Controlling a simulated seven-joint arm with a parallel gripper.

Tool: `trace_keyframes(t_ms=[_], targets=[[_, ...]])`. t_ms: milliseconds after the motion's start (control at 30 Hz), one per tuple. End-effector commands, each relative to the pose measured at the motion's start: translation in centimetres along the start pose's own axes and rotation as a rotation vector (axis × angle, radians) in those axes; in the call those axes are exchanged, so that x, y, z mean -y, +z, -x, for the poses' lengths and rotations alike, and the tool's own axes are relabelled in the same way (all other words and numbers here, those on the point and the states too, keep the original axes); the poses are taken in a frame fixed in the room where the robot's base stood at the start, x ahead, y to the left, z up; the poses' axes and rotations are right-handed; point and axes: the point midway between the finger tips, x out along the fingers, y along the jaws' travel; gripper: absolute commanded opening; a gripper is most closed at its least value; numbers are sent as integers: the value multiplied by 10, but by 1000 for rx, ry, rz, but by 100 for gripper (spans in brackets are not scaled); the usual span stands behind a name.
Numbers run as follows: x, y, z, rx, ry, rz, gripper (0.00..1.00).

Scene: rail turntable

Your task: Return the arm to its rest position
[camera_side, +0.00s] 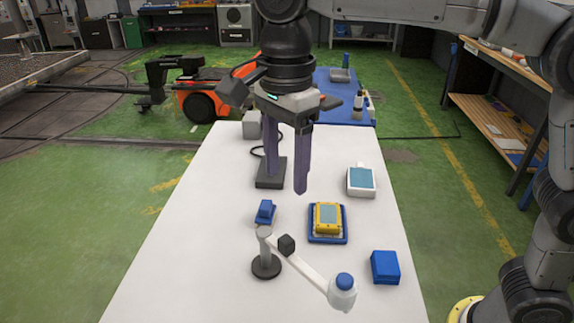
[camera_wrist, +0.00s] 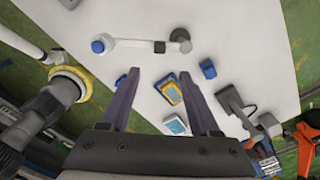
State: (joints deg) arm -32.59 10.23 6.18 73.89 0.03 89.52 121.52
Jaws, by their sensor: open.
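My gripper (camera_side: 286,182) hangs over the white table (camera_side: 190,235), fingers pointing down, open, with nothing visible between them. In the wrist view my gripper's two purple fingers (camera_wrist: 160,73) are spread wide apart. A yellow device with a pale screen (camera_side: 328,216) lies on a blue tray (camera_side: 326,240) in front of and below the fingers; it also shows in the wrist view (camera_wrist: 171,94). The fingertips look clear of it. The left finger overlaps a dark stand in the side view, and I cannot tell the gap there.
A white arm (camera_side: 306,272) on a dark-based post (camera_side: 266,266) carries a blue-capped white piece (camera_side: 342,290). A blue box (camera_side: 385,267), small blue piece (camera_side: 265,211), white screened device (camera_side: 361,181) and dark stand (camera_side: 271,172) are on the table. Its front left is clear.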

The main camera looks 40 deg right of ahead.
Motion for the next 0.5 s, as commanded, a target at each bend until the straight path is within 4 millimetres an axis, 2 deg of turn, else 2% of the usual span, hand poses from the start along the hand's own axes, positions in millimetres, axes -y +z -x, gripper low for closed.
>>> trace_keyframes(t_ms=[67, 133, 233, 367, 500], targets=[[2, -5, 1, 2, -3, -13, 62], [4, -17, 14, 17, -30, -40, 62], [-6, -49, 36, 39, -72, -104, 62], [-37, -102, 50, 57, -131, -157, 62], [-77, -149, 46, 53, -214, -39, 62]])
